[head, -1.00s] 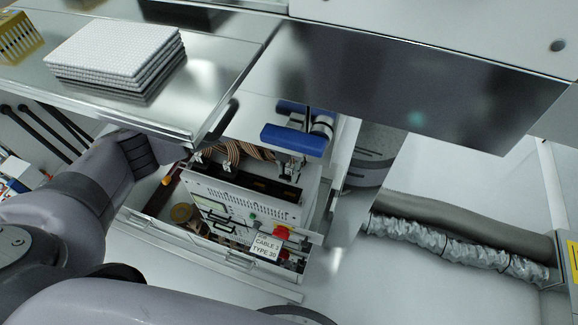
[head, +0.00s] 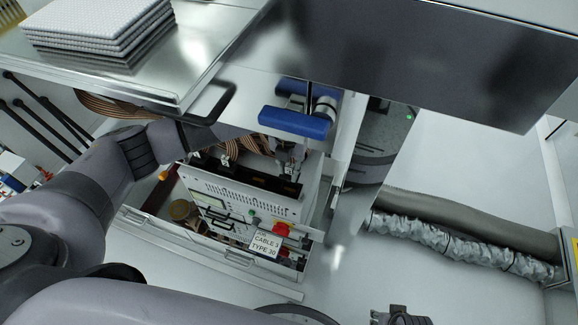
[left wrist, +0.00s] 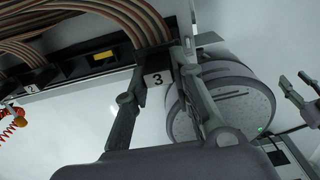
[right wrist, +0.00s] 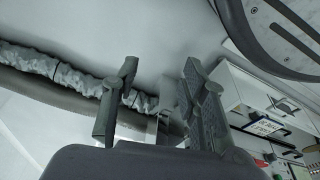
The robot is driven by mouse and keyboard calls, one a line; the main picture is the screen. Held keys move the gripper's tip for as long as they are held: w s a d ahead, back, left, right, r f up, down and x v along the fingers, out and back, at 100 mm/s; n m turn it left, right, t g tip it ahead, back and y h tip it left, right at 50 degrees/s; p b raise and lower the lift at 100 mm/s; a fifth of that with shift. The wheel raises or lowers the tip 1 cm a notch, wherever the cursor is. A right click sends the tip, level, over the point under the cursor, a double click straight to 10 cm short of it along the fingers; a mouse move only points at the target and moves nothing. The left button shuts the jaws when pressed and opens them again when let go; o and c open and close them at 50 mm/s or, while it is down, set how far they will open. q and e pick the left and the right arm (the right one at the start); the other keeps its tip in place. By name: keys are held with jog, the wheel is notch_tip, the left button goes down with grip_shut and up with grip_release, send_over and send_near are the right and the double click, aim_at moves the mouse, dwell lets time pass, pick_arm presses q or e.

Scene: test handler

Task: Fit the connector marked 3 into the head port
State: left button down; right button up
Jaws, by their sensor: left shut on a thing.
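The connector marked 3 (left wrist: 157,78) is black with a white label and a brown ribbon cable. It sits between the fingers of my left gripper (left wrist: 157,68), which is shut on it. It is close to the dark strip (left wrist: 70,70) with a yellow patch; I cannot tell whether it touches it. In the head view my left arm reaches to the open-topped instrument unit (head: 240,205), and the hand is partly hidden. My right gripper (right wrist: 160,66) is open and empty; its tip shows at the lower edge of the head view (head: 400,316). I cannot pick out the head port.
A blue-handled part (head: 296,122) stands over the unit. A metal shelf with stacked trays (head: 95,35) is above my left arm. A foil-wrapped hose (head: 440,240) lies at the right.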

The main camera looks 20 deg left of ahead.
aim_at(289, 176)
pick_arm(q)
jog(key=shift+f+b, duration=0.8)
jog(key=shift+f, duration=0.05)
jog(key=shift+f+b, duration=0.55)
jog(key=shift+b, duration=0.05)
jog(key=shift+f, duration=0.2)
pick_arm(e)
notch_tip(289, 176, up, 12)
jog(key=w, duration=0.1)
jog(key=shift+w+f+t, duration=0.15)
jog(key=shift+t, duration=0.15)
pick_arm(q)
jog(key=shift+p, duration=0.3)
pick_arm(e)
jog(key=shift+a+f, duration=0.1)
jog(key=shift+f, duration=1.7)
jog(key=shift+f, duration=0.1)
